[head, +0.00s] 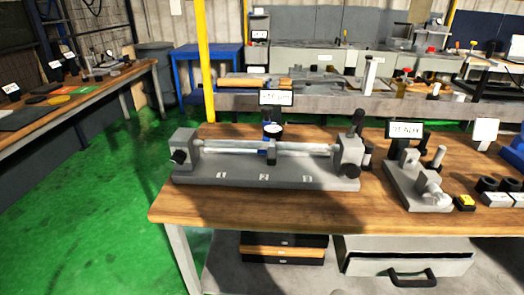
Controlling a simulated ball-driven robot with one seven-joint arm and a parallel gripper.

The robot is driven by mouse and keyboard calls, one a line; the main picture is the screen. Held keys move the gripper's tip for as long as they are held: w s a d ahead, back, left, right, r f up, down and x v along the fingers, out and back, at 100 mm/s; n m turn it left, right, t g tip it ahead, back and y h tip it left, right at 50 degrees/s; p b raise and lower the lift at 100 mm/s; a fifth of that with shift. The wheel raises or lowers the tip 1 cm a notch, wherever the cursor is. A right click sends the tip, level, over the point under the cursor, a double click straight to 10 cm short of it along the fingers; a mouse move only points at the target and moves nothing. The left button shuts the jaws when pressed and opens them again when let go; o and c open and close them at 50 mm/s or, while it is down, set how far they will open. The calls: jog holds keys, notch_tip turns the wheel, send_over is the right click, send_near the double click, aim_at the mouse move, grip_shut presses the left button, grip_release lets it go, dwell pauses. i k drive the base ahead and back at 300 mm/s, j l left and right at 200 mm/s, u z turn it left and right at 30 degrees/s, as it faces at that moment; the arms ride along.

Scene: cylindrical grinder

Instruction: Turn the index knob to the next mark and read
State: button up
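A grey bench fixture (265,174) stands on the wooden workbench. A pale round shaft (230,148) lies level between its two end blocks. A dial gauge (272,131) with a white face stands behind the shaft's middle; its reading is too small to make out. Black knobs sit on the left block (180,156) and the right block (348,170); I cannot tell which is the index knob. Large white marks, seemingly 1, 2 and 3, run along the base's front. A dark lever (357,122) rises at the right block. My gripper is not in view.
A second grey fixture (415,187) stands to the right, beside a yellow-topped block (465,202) and black rings. Below are a partly open drawer (405,262) and stacked trays (283,250). Green floor (85,220) is clear on the left.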

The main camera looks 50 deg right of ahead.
aim_at(179, 156)
jog(key=i+j, duration=0.7)
jog(key=j, duration=0.1)
